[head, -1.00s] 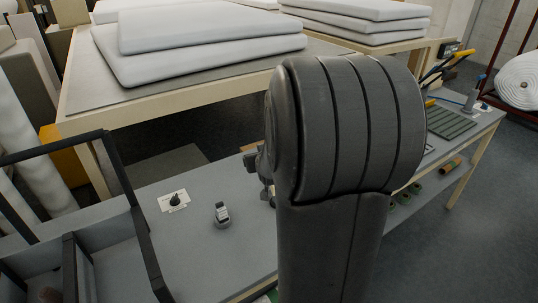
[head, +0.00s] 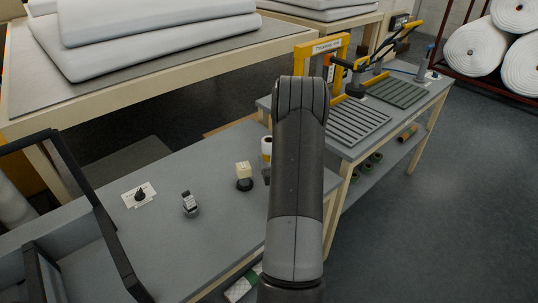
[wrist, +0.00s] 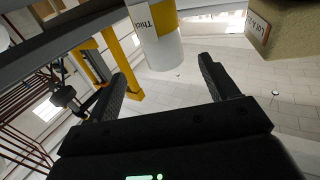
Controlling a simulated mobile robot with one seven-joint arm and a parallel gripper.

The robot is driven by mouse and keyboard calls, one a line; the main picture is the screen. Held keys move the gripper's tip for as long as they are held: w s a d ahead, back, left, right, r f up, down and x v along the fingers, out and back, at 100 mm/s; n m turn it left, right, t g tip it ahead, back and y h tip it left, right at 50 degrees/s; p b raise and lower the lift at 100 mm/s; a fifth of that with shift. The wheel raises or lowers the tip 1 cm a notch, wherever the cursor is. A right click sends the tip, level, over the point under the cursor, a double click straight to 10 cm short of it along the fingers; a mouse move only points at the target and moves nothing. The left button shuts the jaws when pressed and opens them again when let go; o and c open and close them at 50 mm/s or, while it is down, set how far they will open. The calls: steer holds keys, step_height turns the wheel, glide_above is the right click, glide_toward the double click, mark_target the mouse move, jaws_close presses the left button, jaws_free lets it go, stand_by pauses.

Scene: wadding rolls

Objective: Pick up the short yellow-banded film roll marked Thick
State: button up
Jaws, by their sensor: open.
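The film roll (wrist: 155,32) shows in the wrist view as a white cylinder with a yellow band and a label reading "Thick". It is at the top of the picture, in line with the gap between the fingers of my gripper (wrist: 162,72). The fingers are apart and the roll is not gripped; I cannot tell exactly how far off it is. In the head view the roll (head: 266,146) stands on the grey bench, partly hidden by my arm. The arm also hides most of my gripper there.
A small dark-topped item (head: 190,204) and a black knob on a white card (head: 140,194) are further left. A yellow-framed stand (head: 322,55) and ribbed grey mat (head: 345,122) are behind to the right.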

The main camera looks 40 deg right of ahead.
mark_target(268, 141)
steer(key=x, duration=1)
steer(key=shift+w, duration=0.35)
steer(key=shift+c, duration=0.6)
steer(key=shift+r, duration=0.1)
steer(key=c, duration=1.1)
steer(key=shift+r, duration=0.1)
